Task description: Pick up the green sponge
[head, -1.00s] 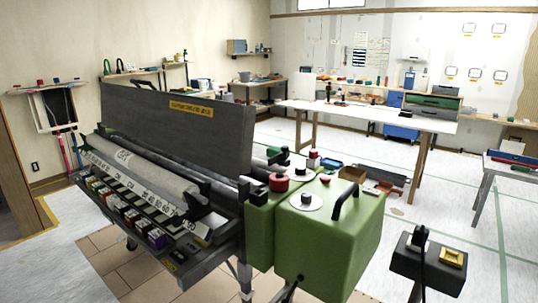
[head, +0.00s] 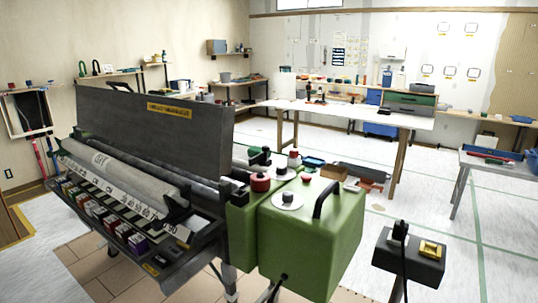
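I cannot make out a green sponge for certain in the head view. Small coloured items lie on the far workbenches, too small to tell apart. Neither of my grippers is in view.
A wallpaper pasting machine with a green box (head: 318,240) and grey lid (head: 150,125) fills the near left and middle. A black control box (head: 408,262) stands at near right. A white worktable (head: 350,113) is behind. A side table (head: 490,165) stands right. White floor lies between.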

